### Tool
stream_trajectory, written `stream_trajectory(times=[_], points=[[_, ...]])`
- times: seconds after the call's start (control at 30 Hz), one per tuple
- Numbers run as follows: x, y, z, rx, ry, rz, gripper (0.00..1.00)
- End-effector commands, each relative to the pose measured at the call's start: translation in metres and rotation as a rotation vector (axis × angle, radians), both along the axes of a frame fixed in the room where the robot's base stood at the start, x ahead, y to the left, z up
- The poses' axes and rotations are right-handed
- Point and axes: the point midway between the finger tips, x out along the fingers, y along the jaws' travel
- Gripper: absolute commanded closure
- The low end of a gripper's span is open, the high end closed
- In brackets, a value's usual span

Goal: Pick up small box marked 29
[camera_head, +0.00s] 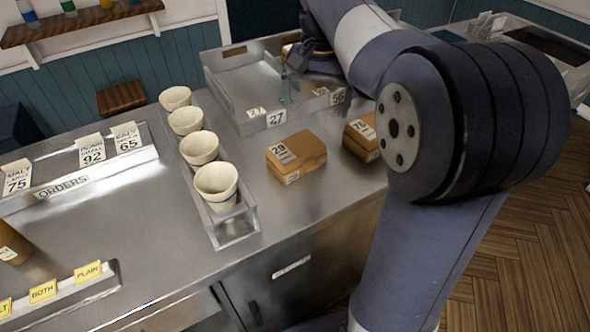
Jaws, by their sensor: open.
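The small brown cardboard box marked 29 (308,150) sits closed on the steel counter, right of the row of cups. Its white label is on the top left. My gripper (297,68) is over the steel tray (225,83) at the back, behind and above the box and apart from it. My gripper is open, though its fingers are small and partly hidden by my arm. Part of a brown box (290,49) shows in the tray beside my gripper.
A second brown box (361,143), with a label that seems to read 79, stands to the right, partly hidden by my arm. Several paper cups (215,188) stand in a metal rack to the left. An orders rail (65,186) is farther left.

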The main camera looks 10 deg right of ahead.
Motion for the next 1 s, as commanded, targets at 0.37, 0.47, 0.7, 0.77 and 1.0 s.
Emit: stream_trajectory(times=[0.37, 0.47, 0.7, 0.77, 1.0], points=[[0.015, -0.006, -0.022, 0.028, -0.009, -0.639, 0.04], [0.016, -0.006, -0.024, 0.031, -0.008, -0.702, 0.04], [0.017, -0.006, -0.056, 0.031, -0.005, -0.725, 0.04], [0.018, -0.006, -0.065, 0.031, -0.006, -0.725, 0.04], [0.018, -0.006, -0.084, 0.032, -0.007, -0.724, 0.04]])
